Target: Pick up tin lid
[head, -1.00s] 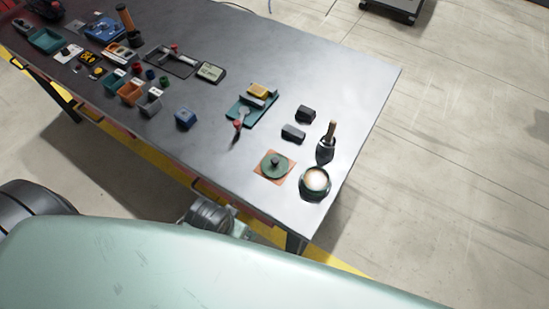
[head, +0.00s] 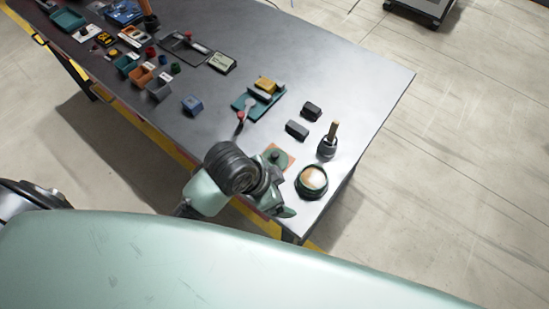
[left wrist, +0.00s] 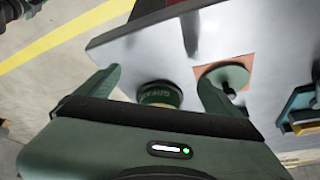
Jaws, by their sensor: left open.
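The tin lid (left wrist: 229,79) is a round green disc with a dark knob. It lies on an orange square mat (left wrist: 203,71), and in the head view the lid (head: 277,158) is partly hidden by my left arm. The open green tin (head: 312,181) stands at the table's near right corner, and its lettered side shows in the left wrist view (left wrist: 160,94). My left gripper (head: 284,195) is open and empty near the table's front edge. In the left wrist view the tin appears between the fingers, and the lid appears just beyond the right finger. My right gripper is not in view.
A wooden-handled brush (head: 328,146) stands close behind the tin. Two dark blocks (head: 304,121) and a teal tray (head: 257,98) lie farther back. A blue box (head: 192,106) and several small bins are to the left. The table's right side (head: 350,90) is clear.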

